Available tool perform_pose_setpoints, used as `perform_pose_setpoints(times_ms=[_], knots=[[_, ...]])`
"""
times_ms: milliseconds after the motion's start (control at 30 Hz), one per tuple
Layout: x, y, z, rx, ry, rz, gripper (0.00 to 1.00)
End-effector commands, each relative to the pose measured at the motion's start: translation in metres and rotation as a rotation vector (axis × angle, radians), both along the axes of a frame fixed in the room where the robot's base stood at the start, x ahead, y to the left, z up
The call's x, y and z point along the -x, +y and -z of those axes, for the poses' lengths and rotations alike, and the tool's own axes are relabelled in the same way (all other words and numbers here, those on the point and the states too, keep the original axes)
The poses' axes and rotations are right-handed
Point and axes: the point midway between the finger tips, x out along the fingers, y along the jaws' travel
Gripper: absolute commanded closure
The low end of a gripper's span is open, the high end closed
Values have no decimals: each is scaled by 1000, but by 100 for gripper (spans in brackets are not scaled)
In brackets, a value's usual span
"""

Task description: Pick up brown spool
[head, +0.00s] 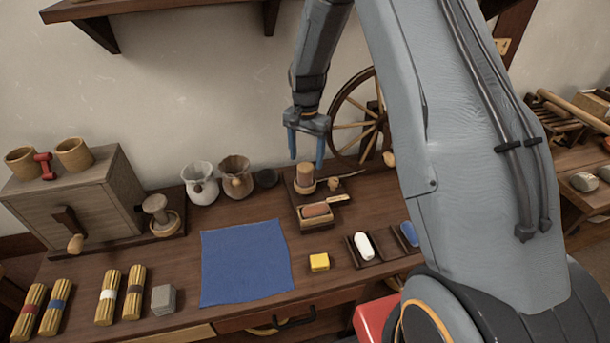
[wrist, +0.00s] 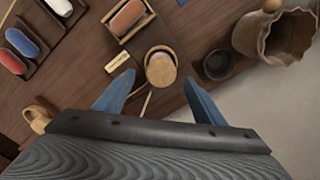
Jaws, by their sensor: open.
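The brown spool (head: 304,174) stands upright on a small dark wooden board near the back of the bench, with a pale wooden flange at its base. In the wrist view, the spool (wrist: 160,66) shows its round tan top from above. My gripper (head: 306,161) is open and points down over the spool. In the wrist view, the two blue fingers of my gripper (wrist: 159,78) are spread to either side of the spool's near edge. Nothing is held; I cannot tell how far the fingertips are from the spool.
A brown rounded piece (head: 316,210) lies in a wooden tray just in front. A small dark cup (head: 267,178) and a brown jar (head: 236,177) stand to the left. A spoked wheel (head: 345,118) stands behind right. A blue cloth (head: 245,262) lies on the bench.

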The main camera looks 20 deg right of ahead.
Motion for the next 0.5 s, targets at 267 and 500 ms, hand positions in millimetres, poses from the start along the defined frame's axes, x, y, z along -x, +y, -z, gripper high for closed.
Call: perform_pose_setpoints(times_ms=[267, 500], knots=[[2, 3, 31, 0, 3, -1, 36], [1, 3, 48, 0, 0, -1, 36]])
